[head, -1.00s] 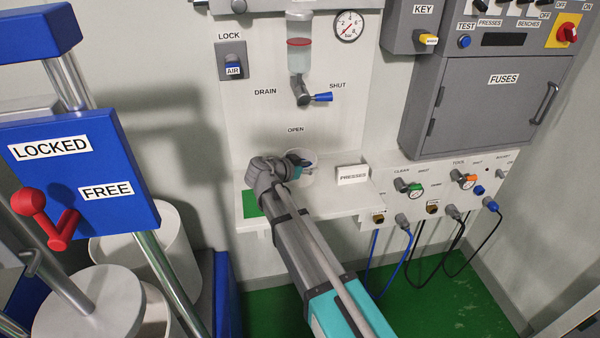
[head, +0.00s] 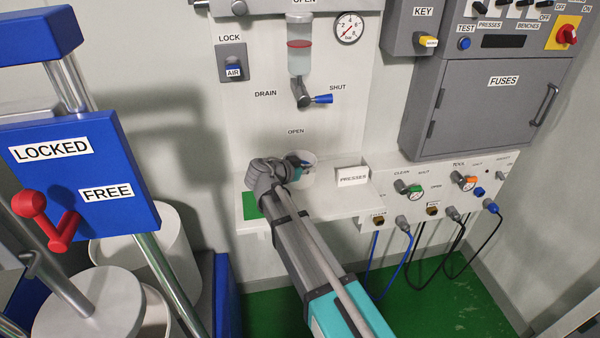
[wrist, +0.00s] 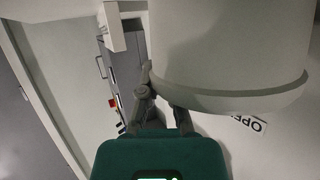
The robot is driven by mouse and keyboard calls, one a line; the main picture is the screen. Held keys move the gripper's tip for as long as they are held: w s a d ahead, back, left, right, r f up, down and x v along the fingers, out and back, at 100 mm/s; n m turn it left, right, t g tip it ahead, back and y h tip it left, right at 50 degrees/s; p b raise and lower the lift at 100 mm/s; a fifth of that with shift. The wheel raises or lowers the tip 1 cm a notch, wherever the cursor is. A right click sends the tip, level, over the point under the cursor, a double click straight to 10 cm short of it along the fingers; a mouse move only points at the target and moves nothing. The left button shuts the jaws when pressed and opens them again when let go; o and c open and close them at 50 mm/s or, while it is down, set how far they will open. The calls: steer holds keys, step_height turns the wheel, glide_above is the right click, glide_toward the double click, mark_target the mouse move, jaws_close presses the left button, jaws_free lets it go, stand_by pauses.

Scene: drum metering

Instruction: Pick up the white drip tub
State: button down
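The white drip tub (head: 304,178) stands upright at the white shelf, below the drain valve. It fills the upper right of the wrist view (wrist: 230,50), its thick rim toward the bottom of that picture. My gripper (head: 297,164) is at the tub's rim on its left side. In the wrist view my gripper's fingers (wrist: 160,88) are close together, one beside the tub wall and the other partly hidden behind the rim. They look shut on the wall, though the contact itself is hidden. I cannot tell whether the tub touches the shelf.
The shelf (head: 335,206) carries a PRESSES sign (head: 352,176) right of the tub and a green patch (head: 251,205) at left. The drain valve with a blue handle (head: 322,99) hangs above. Hoses and valves are at right; a blue press frame (head: 85,165) is at left.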

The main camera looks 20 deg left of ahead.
steer(key=shift+r, duration=0.1)
stand_by(0.3)
steer(key=shift+s+d+r+p, duration=0.15)
steer(key=shift+r+p, duration=0.2)
steer(key=shift+p, duration=0.15)
step_height(320, 180, up, 6)
steer(key=r+p, duration=0.1)
steer(key=p, duration=0.5)
steer(key=s+d, duration=0.5)
steer(key=s, duration=0.3)
steer(key=s+d, duration=0.5)
steer(key=s, duration=0.3)
steer(key=shift+s+f, duration=0.35)
steer(key=shift+f, duration=0.1)
steer(key=shift+d, duration=0.1)
steer(key=shift+w+d, duration=0.1)
steer(key=shift+d, duration=0.05)
